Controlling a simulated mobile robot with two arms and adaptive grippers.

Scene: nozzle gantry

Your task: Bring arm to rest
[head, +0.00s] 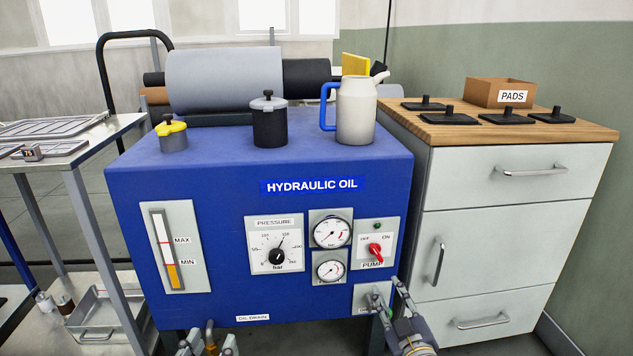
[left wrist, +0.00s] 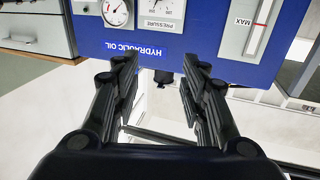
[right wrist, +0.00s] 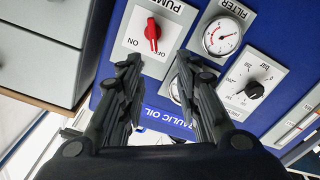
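My left gripper (head: 208,346) is at the bottom edge of the head view, below the oil drain label, and mostly cut off. In the left wrist view its two black fingers (left wrist: 160,75) are spread with a clear gap and nothing held. My right gripper (head: 388,295) is in front of the lower right corner of the blue hydraulic oil tank (head: 222,225), below the pump panel (head: 391,232). In the right wrist view its fingers (right wrist: 158,68) are apart and empty. The red pump switch (right wrist: 152,35) shows beyond them; it also shows in the head view (head: 375,250).
A drawer cabinet (head: 510,240) with a wooden top stands to the right. A metal table (head: 70,150) stands to the left, with a tray (head: 95,320) low beneath it. A cream jug (head: 356,110), a black canister (head: 269,122) and a yellow-topped cap (head: 172,135) are on the tank.

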